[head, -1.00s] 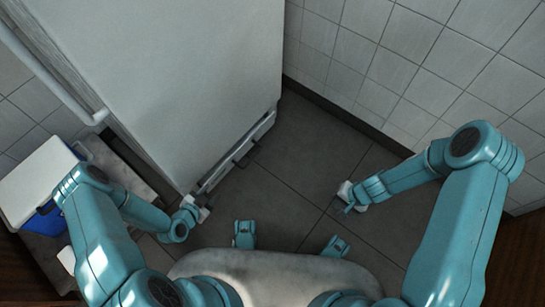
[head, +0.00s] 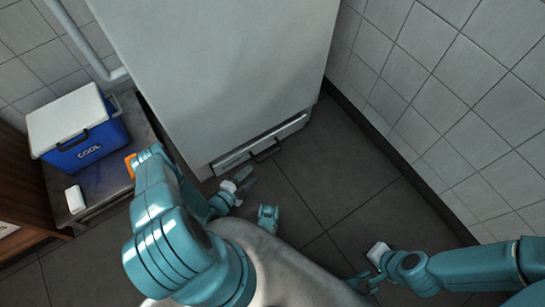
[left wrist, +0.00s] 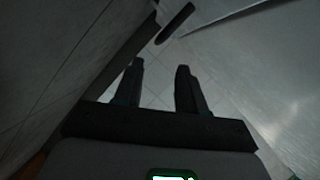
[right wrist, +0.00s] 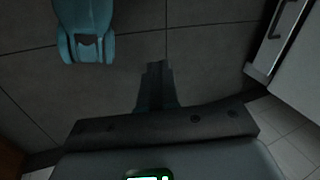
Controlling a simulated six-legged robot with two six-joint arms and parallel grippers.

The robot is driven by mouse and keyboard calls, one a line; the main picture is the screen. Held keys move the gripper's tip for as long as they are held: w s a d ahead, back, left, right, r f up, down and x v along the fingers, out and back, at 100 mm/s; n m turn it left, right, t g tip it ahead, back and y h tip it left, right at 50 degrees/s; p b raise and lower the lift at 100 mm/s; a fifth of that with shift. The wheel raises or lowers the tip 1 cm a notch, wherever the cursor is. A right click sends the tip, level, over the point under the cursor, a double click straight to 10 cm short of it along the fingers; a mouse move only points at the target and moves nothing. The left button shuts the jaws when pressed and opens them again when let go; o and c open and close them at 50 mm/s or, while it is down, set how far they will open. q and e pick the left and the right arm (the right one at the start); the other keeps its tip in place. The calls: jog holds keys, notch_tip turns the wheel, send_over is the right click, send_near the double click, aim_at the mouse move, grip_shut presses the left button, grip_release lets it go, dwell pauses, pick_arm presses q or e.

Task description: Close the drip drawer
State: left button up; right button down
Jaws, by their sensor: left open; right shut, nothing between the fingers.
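The drip drawer (head: 232,160) is a low, pale, wide front at the foot of the tall white cabinet, with a dark bar handle (head: 267,153). How far it stands out is hard to tell. My left gripper (head: 246,183) is open and empty, low in front of the drawer's left part, apart from the handle. In the left wrist view its two fingers (left wrist: 158,88) are spread, with a dark bar (left wrist: 175,22) beyond them. My right gripper (right wrist: 156,82) is shut and empty above the floor, well away from the drawer, whose handle (right wrist: 262,68) shows at the right.
The white cabinet (head: 225,70) rises above the drawer. A blue cooler (head: 85,145) with a white lid and a small white item (head: 75,199) sit on a low table (head: 105,180) at left. A tiled wall (head: 450,110) bounds the right. The grey floor (head: 330,165) before the cabinet is clear.

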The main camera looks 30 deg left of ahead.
pick_arm(q)
jog(key=b+x, duration=0.1)
jog(key=x, duration=0.2)
jog(key=b+x, duration=0.1)
jog(key=x, duration=0.3)
jog(key=b+x, duration=0.2)
jog(key=x, duration=0.2)
jog(key=shift+a+f, duration=0.1)
jog(key=shift+f, duration=0.15)
jog(key=shift+w, duration=0.65)
grip_shut()
pick_arm(e)
jog(key=w+f+t, duration=0.1)
jog(key=w+f, duration=0.2)
jog(key=f, duration=0.2)
jog(key=shift+w+d, duration=0.15)
jog(key=shift+w, duration=0.1)
